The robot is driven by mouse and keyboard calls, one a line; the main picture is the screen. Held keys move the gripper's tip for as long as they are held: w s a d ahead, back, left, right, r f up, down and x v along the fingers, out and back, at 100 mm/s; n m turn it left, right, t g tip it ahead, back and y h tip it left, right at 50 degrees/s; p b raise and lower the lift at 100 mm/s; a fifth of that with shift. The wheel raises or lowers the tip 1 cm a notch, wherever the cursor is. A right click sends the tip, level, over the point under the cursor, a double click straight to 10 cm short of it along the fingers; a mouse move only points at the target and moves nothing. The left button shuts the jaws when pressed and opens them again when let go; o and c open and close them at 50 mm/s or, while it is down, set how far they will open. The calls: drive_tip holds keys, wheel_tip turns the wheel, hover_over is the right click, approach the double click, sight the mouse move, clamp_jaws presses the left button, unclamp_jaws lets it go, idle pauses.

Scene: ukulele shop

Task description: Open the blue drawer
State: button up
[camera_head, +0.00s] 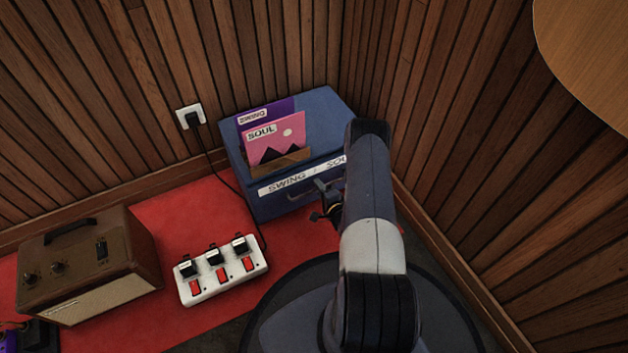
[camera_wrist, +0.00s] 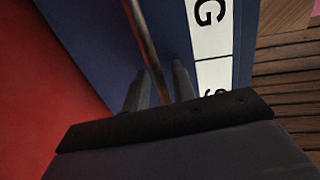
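The blue drawer (camera_head: 272,206) is in the front of a blue cabinet (camera_head: 322,106) in the corner, below a white label strip reading "SWING" and part of another word. It looks flush with the cabinet. Its metal handle (camera_head: 303,193) sticks out from the front. My gripper (camera_head: 322,208) is at the right part of the handle, and my arm hides the cabinet's right side. In the wrist view, the handle bar (camera_wrist: 144,40) runs between the two fingers of my gripper (camera_wrist: 159,78). The fingers stand apart on either side of it, with narrow gaps showing.
Pink and purple record sleeves (camera_head: 276,135) stand in the cabinet top. A white power strip (camera_head: 222,271) and a brown amplifier (camera_head: 90,262) are on the red mat (camera_head: 190,218) at left. Wood-slat walls (camera_head: 470,150) close off the back and right. A round wooden surface (camera_head: 595,55) overhangs upper right.

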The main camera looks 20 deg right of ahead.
drive_tip(key=shift+w, duration=0.1)
drive_tip(key=shift+c, duration=0.6)
clamp_jaws()
